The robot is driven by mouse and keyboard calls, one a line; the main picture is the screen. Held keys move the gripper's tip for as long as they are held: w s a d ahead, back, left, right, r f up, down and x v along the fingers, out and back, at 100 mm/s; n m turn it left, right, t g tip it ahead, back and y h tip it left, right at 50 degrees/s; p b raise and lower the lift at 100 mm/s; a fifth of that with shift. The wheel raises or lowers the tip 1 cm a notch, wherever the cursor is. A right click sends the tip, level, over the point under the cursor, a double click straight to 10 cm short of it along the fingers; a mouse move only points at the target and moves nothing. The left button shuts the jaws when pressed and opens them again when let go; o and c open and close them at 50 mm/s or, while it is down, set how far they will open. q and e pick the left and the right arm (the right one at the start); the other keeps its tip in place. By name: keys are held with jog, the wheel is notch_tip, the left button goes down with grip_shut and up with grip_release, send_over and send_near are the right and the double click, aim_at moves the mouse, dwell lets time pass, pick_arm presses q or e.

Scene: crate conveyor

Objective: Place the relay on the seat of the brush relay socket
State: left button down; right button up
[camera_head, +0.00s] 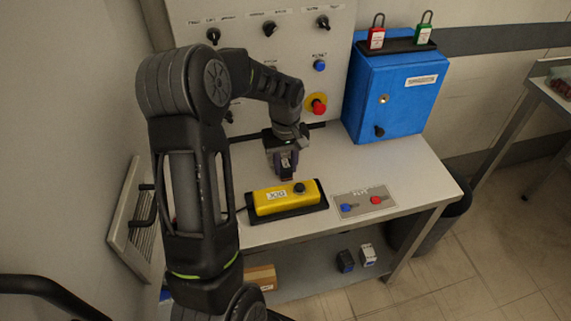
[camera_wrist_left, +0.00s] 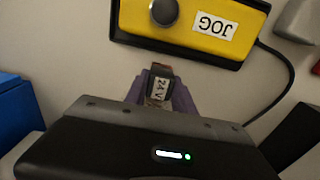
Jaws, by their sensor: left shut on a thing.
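My left gripper (camera_head: 286,170) points down over the grey bench top, just behind the yellow jog box. The fingers hide the relay's sides. In the head view the relay is mostly hidden by the gripper, and I cannot tell whether it touches the bench. I cannot make out the brush relay socket in either view. My right gripper is out of view.
The yellow jog box (camera_head: 270,203) lies on a black base with a cable. A blue cabinet (camera_head: 395,95) stands at the back right. The control panel (camera_head: 265,60) rises behind. Small blocks (camera_head: 346,261) sit on the lower shelf.

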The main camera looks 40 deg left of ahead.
aim_at(285, 163)
pick_arm(q)
jog(key=c, duration=1.1)
grip_release()
jog(key=shift+f, duration=0.1)
jog(key=shift+o, duration=0.2)
notch_tip(285, 163, up, 12)
